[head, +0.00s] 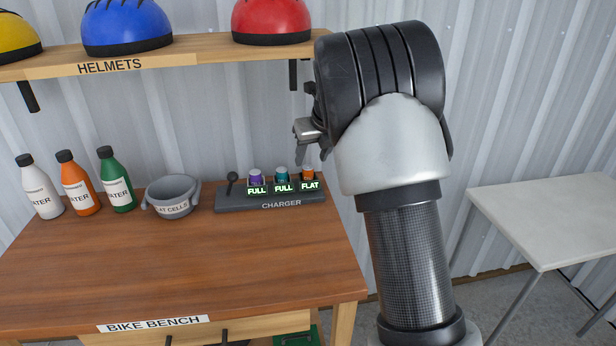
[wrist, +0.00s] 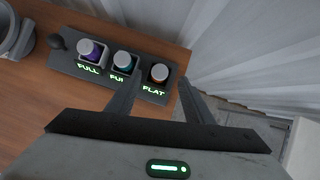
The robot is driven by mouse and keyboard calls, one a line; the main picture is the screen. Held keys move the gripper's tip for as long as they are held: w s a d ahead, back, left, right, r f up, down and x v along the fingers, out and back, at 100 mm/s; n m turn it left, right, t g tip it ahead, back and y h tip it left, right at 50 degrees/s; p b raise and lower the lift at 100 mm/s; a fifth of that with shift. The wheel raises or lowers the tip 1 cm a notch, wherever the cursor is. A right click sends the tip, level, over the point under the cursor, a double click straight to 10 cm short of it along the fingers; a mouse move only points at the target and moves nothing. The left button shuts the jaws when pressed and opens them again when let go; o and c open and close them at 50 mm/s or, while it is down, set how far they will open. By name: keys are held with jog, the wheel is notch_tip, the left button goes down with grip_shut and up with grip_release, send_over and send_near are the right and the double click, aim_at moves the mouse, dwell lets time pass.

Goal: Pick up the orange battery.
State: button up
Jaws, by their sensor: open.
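The orange battery (head: 308,173) stands in the right slot of the grey charger (head: 235,202), behind a lit FLAT label. A purple battery (head: 256,176) and a teal battery (head: 281,174) stand in the other slots, each with a FULL label. My gripper (wrist: 160,90) is open and empty. In the wrist view its fingers reach toward the right end of the charger, with the orange battery showing between and beyond them. In the head view my wrist hides most of the gripper.
A grey bowl labelled FLAT CELLS (head: 186,209) stands left of the charger. Several bottles (head: 78,185) stand at the bench's left. The helmet shelf (head: 190,53) overhangs the back. The front of the bench (head: 190,270) is clear. A white table (head: 550,215) stands at right.

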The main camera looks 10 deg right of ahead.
aim_at(308, 166)
jog(key=x, duration=0.5)
jog(key=shift+b, duration=0.4)
jog(key=shift+s, duration=0.1)
grip_shut()
jog(key=shift+r, duration=0.15)
jog(key=shift+r, duration=0.3)
notch_tip(308, 166, up, 3)
jog(key=shift+s+p, duration=0.15)
jog(key=shift+p, duration=0.6)
jog(key=s+d, duration=0.1)
jog(key=s, duration=0.7)
jog(key=s+d, duration=0.2)
jog(key=s, duration=0.7)
jog(key=shift+s+d+f, duration=0.15)
jog(key=shift+d+f, duration=0.05)
jog(key=shift+d, duration=0.1)
jog(key=shift+r+p, duration=0.15)
jog(key=shift+p, duration=0.25)
